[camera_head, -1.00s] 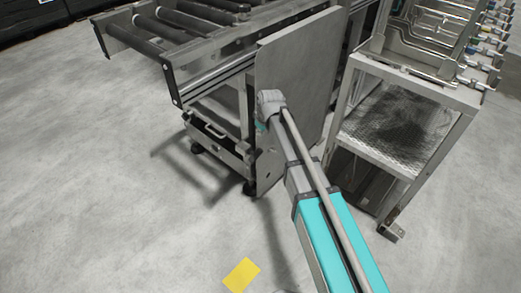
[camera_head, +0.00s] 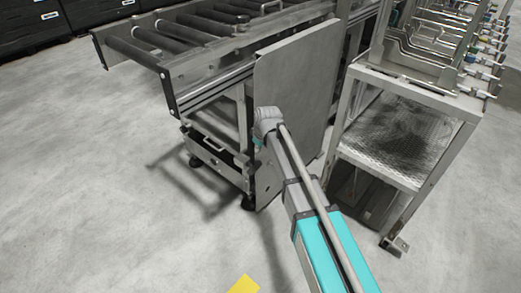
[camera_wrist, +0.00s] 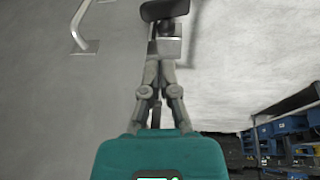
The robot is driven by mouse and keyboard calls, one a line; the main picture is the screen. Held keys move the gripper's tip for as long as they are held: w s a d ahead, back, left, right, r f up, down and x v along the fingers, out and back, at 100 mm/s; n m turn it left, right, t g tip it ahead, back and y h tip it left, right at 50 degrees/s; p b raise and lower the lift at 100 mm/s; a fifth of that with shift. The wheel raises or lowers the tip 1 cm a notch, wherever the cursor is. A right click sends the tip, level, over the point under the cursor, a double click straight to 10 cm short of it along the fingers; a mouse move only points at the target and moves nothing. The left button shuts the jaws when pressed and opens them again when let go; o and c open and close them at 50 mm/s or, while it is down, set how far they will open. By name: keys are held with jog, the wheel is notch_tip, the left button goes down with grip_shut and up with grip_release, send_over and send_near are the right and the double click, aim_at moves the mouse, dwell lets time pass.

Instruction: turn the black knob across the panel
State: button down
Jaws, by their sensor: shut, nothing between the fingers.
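The black knob (camera_wrist: 164,10) shows at the top of the wrist view, on a short metal stem and block (camera_wrist: 165,45) in front of a grey panel (camera_wrist: 110,75). My gripper (camera_wrist: 160,62) is shut and empty. Its fingertips point at the block, just below the knob in the picture; I cannot tell whether they touch. In the head view my arm reaches to the large grey plate (camera_head: 295,85) at the end of the roller conveyor. There the arm's end hides most of the gripper, and I cannot make out the knob surely.
A bent metal handle (camera_wrist: 80,28) is left of the knob. The roller conveyor (camera_head: 185,40) stands behind the plate. A metal frame with a shelf (camera_head: 385,145) stands close right. A yellow floor mark (camera_head: 243,285) lies in front. The floor at left is clear.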

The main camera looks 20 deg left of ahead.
jog(key=b, duration=0.6)
send_over(257, 164)
jog(key=s, duration=0.2)
jog(key=shift+w+d+f, duration=0.1)
jog(key=shift+f, duration=1.6)
jog(key=shift+w+d+f, duration=0.1)
jog(key=shift+f, duration=1.6)
jog(key=shift+w+d+f+b, duration=0.1)
jog(key=shift+w+f+b, duration=0.15)
jog(key=shift+f+b, duration=0.7)
jog(key=shift+w+d+f+b, duration=0.1)
jog(key=shift+w+f+b, duration=0.15)
jog(key=shift+f+b, duration=0.6)
jog(key=shift+a, duration=0.1)
